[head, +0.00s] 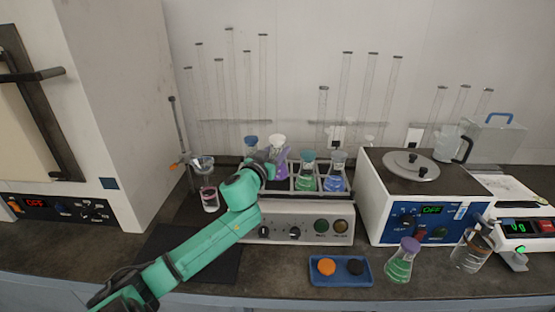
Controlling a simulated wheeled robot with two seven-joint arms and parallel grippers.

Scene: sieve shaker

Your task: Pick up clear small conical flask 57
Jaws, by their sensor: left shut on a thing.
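My left gripper (268,158) reaches over the stirrer from the front left and is shut at a white-stoppered conical flask with purple liquid (281,167). The fingers partly cover this flask; whether it is lifted is hard to tell. A blue-stoppered flask (251,142) stands just left of it, mostly hidden by the gripper. To the right are a flask with green liquid (306,181) and one with blue liquid (335,181) in the rack. No number 57 is readable. My right gripper is not in view.
A blue tray (340,281) with orange and black stoppers lies in front. A green-liquid flask (400,263) stands by the white-and-blue bath (375,215). A balance (530,228) is at right, an oven (110,110) at left. Tall glass tubes stand behind.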

